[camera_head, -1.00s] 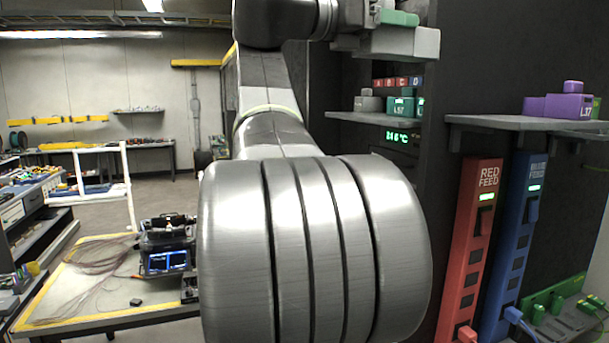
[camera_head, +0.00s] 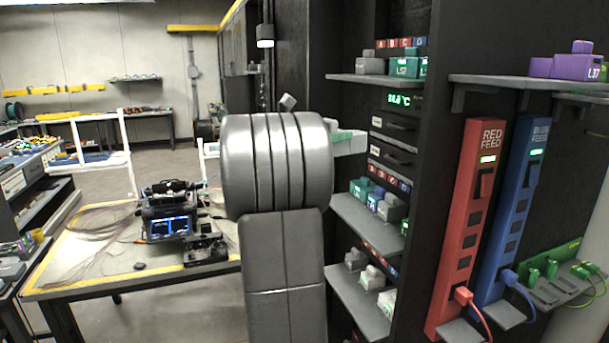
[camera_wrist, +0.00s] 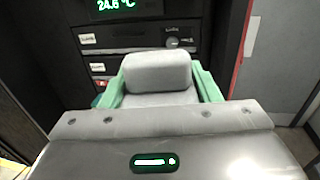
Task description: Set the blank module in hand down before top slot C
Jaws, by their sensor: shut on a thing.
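The blank module (camera_wrist: 157,75) is a plain grey block seen close up in the wrist view. My gripper (camera_wrist: 162,88) is shut on it, with a green finger on each side. In the head view the gripper (camera_head: 346,141) is partly hidden behind my arm and is below the top shelf, in front of the drawer unit. The top shelf (camera_head: 350,79) has A, B, C, D labels; the C label (camera_head: 407,43) is at its back. A grey module (camera_head: 371,66) stands at the shelf's left, and a teal module (camera_head: 404,67) stands near the C label.
Drawers (camera_head: 394,127) with a green temperature display (camera_head: 399,99) are below the top shelf. Lower shelves (camera_head: 362,215) hold several teal, blue and grey modules. Red feed (camera_head: 468,225) and blue feed (camera_head: 515,210) strips stand at right. A purple module (camera_head: 568,67) sits on the right shelf.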

